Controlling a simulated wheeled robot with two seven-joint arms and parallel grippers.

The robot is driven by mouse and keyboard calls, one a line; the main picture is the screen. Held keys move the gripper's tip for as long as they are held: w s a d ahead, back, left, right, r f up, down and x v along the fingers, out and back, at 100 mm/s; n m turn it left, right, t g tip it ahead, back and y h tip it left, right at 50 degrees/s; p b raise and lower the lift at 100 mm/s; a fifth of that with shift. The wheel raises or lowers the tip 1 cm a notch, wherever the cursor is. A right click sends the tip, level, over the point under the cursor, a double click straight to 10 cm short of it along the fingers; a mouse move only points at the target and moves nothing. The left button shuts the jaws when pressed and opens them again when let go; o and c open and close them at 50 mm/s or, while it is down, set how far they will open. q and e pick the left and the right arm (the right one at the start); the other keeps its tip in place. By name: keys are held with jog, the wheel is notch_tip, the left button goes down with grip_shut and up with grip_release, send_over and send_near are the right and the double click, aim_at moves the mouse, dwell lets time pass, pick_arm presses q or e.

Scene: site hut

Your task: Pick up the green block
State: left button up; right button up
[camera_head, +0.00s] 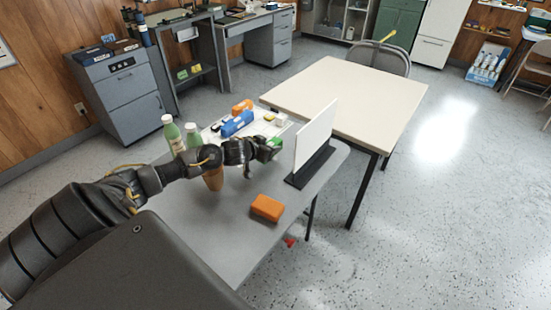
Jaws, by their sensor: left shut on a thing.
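The green block (275,142) shows as small green patches at the end of my left gripper (262,153). My left gripper is shut on it, above the far part of the grey table (222,250). The fingers hide much of the block. I cannot tell whether the block touches the surface below it. My right gripper is not in view.
A white panel on a dark base (316,135) stands right of my left gripper. An orange block (267,208) lies nearer. Bottles (172,134), a brown cup-like object (213,179) and a blue object (237,123) stand close by. A cream table (345,98) is beyond.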

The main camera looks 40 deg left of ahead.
pick_arm(q)
jog(key=s+a+r+b, duration=0.1)
jog(key=s+a+r, duration=0.1)
jog(key=a+r, duration=0.5)
jog(key=a, duration=0.4)
jog(key=shift+s+a+r, duration=0.2)
jog(key=shift+a+r, duration=0.05)
jog(key=shift+a, duration=0.05)
